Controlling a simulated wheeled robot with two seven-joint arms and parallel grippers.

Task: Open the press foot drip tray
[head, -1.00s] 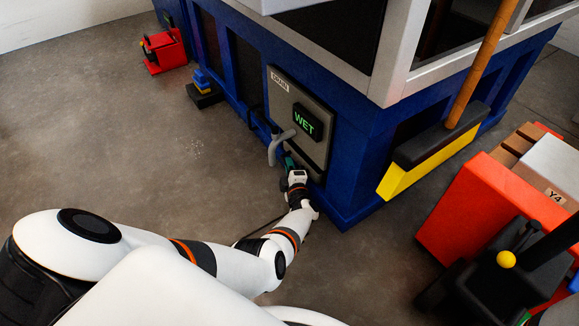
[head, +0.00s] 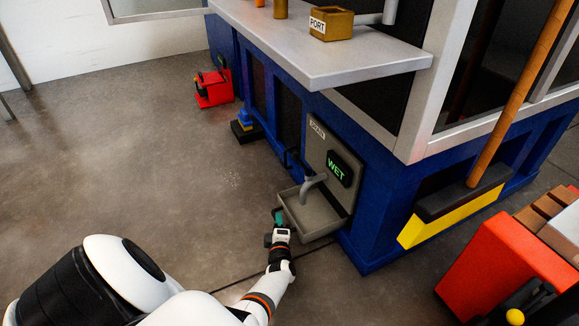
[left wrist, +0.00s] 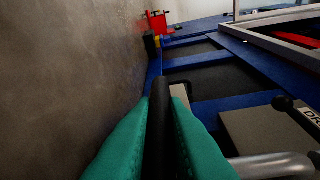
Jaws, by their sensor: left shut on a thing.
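The drip tray (head: 322,227) is a grey open box at the foot of the blue press (head: 372,222). It stands out from the press front, below a grey panel and a bent metal spout (head: 313,186). My left gripper (head: 279,217) is at the tray's outer front edge. In the left wrist view its green fingers (left wrist: 160,145) are shut around a dark bar (left wrist: 160,112), which I take as the tray's handle. The fingers hide part of the bar. My right gripper is not in view.
A lit WET sign (head: 338,169) is on the panel. A wooden pole (head: 520,90) stands over a yellow and black block (head: 452,215) at right. A red cart (head: 500,255) is at the lower right. A red device (head: 213,88) sits far left. The floor left of the tray is clear.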

